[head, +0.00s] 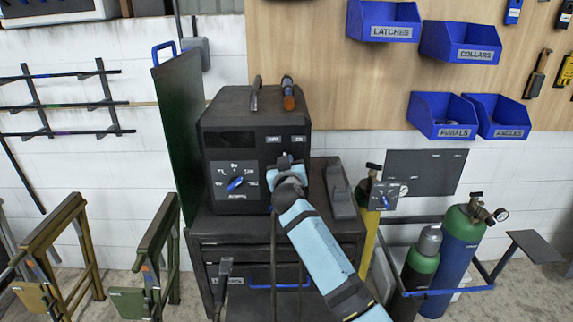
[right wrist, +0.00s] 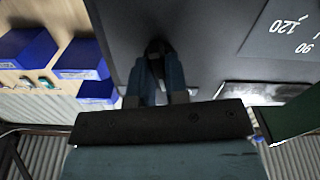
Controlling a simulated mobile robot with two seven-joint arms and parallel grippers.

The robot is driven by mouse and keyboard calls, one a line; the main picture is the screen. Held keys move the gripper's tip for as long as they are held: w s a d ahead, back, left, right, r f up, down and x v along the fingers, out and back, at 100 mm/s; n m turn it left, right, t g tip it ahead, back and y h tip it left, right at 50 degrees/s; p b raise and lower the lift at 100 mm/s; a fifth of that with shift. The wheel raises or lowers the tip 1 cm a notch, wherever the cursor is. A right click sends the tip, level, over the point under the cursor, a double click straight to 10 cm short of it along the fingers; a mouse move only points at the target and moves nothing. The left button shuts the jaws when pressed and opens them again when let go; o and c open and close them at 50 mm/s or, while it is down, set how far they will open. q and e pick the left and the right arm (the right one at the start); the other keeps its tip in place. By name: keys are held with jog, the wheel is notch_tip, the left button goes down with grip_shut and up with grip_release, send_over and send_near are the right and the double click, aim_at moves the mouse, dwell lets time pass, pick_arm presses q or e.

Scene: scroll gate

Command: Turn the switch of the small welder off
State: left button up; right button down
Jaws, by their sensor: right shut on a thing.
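The small welder (head: 228,110), a dark box with a top handle, stands on a dark cabinet. Its front has a dial with a blue knob (head: 236,183) at lower left, and two small white labels, too small to read surely, at upper right. My right gripper (head: 285,164) is at the front below these labels and covers most of the switch there. In the right wrist view, my fingers (right wrist: 158,75) are shut on a small dark switch (right wrist: 157,47) on the dark panel. Its exact angle is hidden. My left gripper is not in view.
A green screen (head: 178,140) stands left of the welder. A torch-like tool with an orange part (head: 288,100) is on the welder's top. Gas cylinders (head: 455,245) stand on a blue cart at right. Blue bins (head: 440,115) hang on the wall behind.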

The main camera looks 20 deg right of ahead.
jog(key=n+p, duration=0.1)
jog(key=n, duration=0.4)
jog(key=shift+f+n, duration=0.1)
jog(key=shift+n, duration=0.2)
dwell(0.4)
jog(key=c, duration=1.1)
grip_release()
jog(key=b+v, duration=0.1)
jog(key=v, duration=1.2)
jog(key=shift+s+a, duration=0.1)
jog(key=shift+s, duration=0.3)
